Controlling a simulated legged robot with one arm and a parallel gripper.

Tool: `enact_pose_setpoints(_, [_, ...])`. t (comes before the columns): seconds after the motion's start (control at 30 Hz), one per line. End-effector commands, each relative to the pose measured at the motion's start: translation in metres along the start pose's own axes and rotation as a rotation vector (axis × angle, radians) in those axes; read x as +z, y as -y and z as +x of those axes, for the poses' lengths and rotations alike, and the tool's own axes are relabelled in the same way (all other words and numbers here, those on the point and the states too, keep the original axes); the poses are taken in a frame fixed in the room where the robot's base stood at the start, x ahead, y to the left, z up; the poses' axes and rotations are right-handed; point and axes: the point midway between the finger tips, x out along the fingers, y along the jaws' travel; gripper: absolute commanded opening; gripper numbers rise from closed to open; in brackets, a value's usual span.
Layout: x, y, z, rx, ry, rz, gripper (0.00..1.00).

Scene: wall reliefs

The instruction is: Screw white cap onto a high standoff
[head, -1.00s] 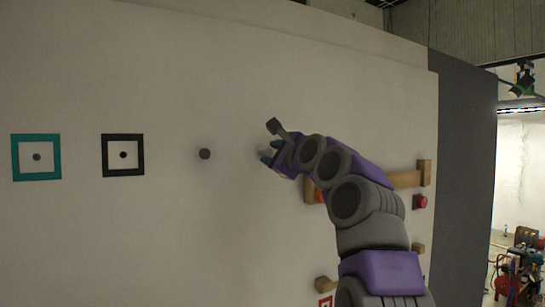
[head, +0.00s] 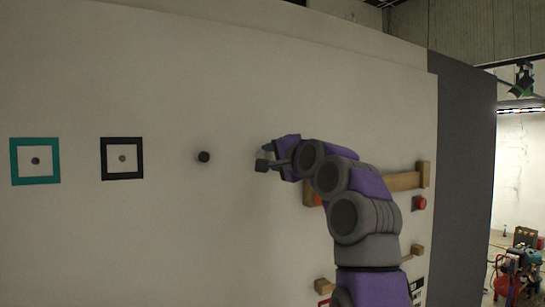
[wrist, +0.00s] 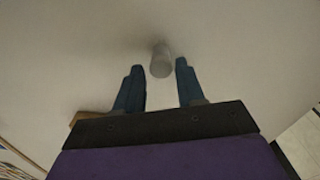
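My gripper (wrist: 160,72) is open in the wrist view, with its two blue fingers apart. A short pale whitish cylinder (wrist: 161,60) stands out from the wall between the fingertips. Gaps show on both sides of it, the narrower one at the right finger. I cannot tell whether it is the white cap, a standoff, or both. In the head view my gripper (head: 265,158) is at the wall and hides most of what is in front of it. A dark round knob-like standoff (head: 204,157) sticks out of the wall to its left, clear of the gripper.
A teal square frame (head: 35,182) and a black square frame (head: 122,178), each around a small round piece, are on the wall at left. A wooden rail (head: 400,181) and a red button (head: 419,203) are right of my arm. The upper wall is clear.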

Motion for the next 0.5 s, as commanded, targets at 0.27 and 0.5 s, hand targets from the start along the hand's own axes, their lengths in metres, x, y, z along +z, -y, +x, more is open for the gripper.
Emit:
enact_pose_setpoints(0.27, [0.0000,0.0003,-0.0001,-0.001,-0.001,0.003,0.23])
enact_pose_setpoints(0.5, [-0.0004,0.0003,0.0000,-0.001,-0.001,0.004,0.03])
